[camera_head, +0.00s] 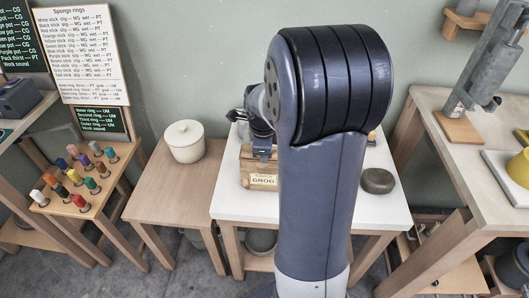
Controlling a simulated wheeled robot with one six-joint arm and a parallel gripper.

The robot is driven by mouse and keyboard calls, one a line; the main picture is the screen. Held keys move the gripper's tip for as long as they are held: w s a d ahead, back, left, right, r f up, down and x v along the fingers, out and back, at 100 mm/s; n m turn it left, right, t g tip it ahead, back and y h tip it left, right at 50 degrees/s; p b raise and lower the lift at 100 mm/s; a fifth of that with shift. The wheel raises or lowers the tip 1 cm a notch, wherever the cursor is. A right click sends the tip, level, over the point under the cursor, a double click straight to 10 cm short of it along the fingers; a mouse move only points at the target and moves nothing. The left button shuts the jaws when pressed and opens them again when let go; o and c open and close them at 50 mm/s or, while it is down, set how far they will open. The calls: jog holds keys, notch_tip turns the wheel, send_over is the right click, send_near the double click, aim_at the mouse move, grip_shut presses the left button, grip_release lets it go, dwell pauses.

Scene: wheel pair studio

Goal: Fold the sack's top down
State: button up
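A brown sack (256,181) with a pale label reading GROG stands on the white-topped table (232,206). My arm's large dark joint and link cover the sack's right side and the middle of the table. My gripper (262,157) is partly visible left of the joint, pointing down at the sack's top. Its fingertips are too small and too hidden to tell whether they are open or touch the sack. The state of the sack's top edge is also unclear.
A lidded cream jar (185,141) stands on the wooden table to the left. A dark round stone-like object (378,181) lies on the white table's right side. A workbench (480,150) stands at right.

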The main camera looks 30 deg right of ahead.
jog(key=o, duration=0.4)
jog(key=r, duration=0.3)
jog(key=s+r, duration=0.1)
jog(key=r, duration=0.3)
jog(key=a+r, duration=0.1)
jog(key=r, duration=0.2)
jog(key=shift+s+r, duration=0.3)
jog(key=shift+s, duration=0.1)
jog(key=f, duration=0.3)
jog(key=w+f, duration=0.1)
jog(key=f, duration=0.3)
jog(key=d+f, duration=0.1)
jog(key=f, duration=0.3)
jog(key=shift+w, duration=0.35)
jog(key=shift+w+d+r+p, duration=0.1)
jog(key=shift+w+r+p, duration=0.05)
jog(key=shift+r+p, duration=0.45)
jog(key=shift+g+y+p, duration=0.3)
jog(key=shift+g+p, duration=0.1)
jog(key=shift+p, duration=0.25)
